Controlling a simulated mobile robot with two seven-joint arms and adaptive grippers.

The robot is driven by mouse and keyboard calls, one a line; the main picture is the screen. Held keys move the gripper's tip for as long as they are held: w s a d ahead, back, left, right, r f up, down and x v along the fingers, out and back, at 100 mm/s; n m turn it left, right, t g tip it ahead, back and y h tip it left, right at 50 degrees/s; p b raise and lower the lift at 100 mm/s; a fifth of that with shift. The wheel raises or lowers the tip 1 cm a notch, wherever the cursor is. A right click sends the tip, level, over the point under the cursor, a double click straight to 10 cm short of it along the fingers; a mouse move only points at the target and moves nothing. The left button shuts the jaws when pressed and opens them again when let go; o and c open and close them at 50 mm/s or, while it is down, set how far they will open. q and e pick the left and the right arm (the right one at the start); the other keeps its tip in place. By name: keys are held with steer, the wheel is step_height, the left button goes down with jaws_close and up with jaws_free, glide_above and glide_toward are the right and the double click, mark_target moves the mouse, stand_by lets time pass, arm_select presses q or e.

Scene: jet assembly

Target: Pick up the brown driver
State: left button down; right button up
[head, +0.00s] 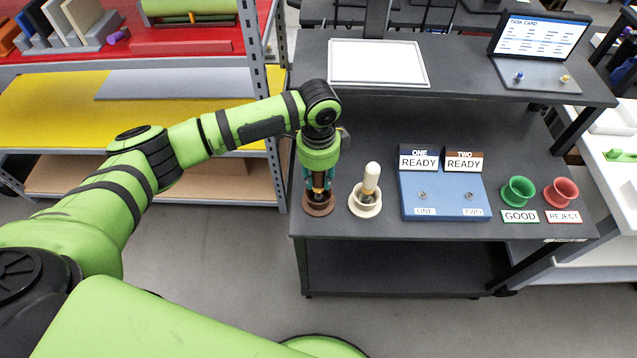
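A brown round holder (319,210) stands near the left front edge of the dark workbench. My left gripper (318,188) points straight down over this holder, with its fingertips low and close to it. The brown driver is mostly hidden behind the fingers and palm. A little brown shows between the fingers, but I cannot tell whether they touch it or are shut on it. A cream driver (371,179) stands upright in a cream holder (365,207) just to the right. My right gripper is not in view.
A blue box (443,193) with ONE and TWO READY signs stands right of the cream holder. Green (517,192) and red (561,193) cups stand further right. A raised shelf (455,75) with a white tray (378,63) and task screen runs behind. A metal rack post (256,60) is at left.

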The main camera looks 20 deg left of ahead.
arm_select(q)
steer(key=shift+r, duration=0.45)
steer(key=r, duration=0.1)
steer(key=d+r+b, duration=0.1)
steer(key=r, duration=0.1)
steer(key=shift+r, duration=0.3)
steer(key=s+d+r+b, duration=0.1)
steer(key=d+r+b, duration=0.1)
steer(key=d+r, duration=0.4)
steer(key=shift+s+d+r, duration=0.3)
steer(key=shift+s+d, duration=0.05)
steer(key=shift+d, duration=1.95)
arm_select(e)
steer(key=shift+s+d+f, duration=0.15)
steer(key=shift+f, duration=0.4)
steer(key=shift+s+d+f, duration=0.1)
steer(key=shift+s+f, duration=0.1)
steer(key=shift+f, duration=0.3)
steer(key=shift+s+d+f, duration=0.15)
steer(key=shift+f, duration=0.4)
arm_select(q)
steer(key=c, duration=1.6)
jaws_free()
jaws_close()
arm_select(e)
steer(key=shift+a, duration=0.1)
